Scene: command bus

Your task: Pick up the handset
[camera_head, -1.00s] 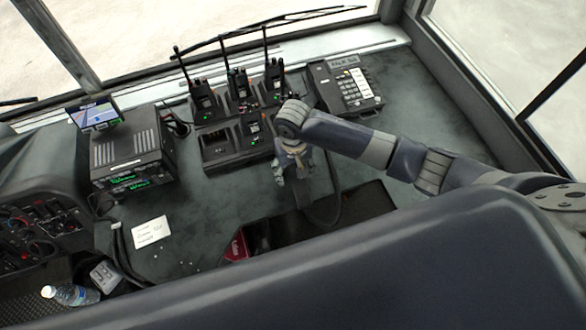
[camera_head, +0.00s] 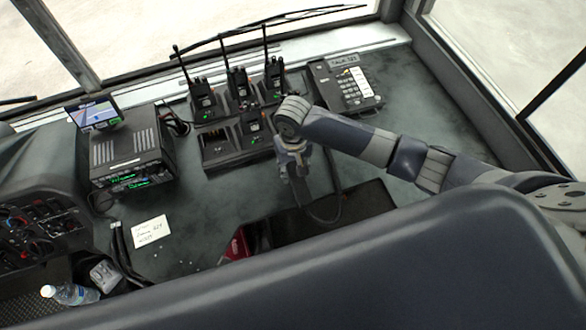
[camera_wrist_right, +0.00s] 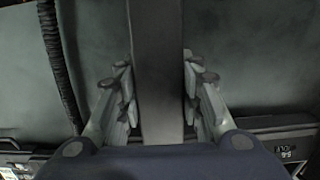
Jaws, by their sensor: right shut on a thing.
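The handset (camera_wrist_right: 157,70) is a dark, straight bar running down the middle of the right wrist view. My right gripper (camera_wrist_right: 157,100) has one finger on each side of it and is shut on it. In the head view my right gripper (camera_head: 293,172) points down over the dash in front of the phone base (camera_head: 345,85). I cannot tell whether the handset touches the dash. My left gripper is not in view.
Several radios stand in a charger (camera_head: 235,150) just left of my right gripper. A radio unit (camera_head: 128,160) with a small screen, a white note (camera_head: 150,231) and a bottle (camera_head: 70,294) are further left. A dark recess (camera_head: 345,222) and a seat back (camera_head: 400,270) lie nearer.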

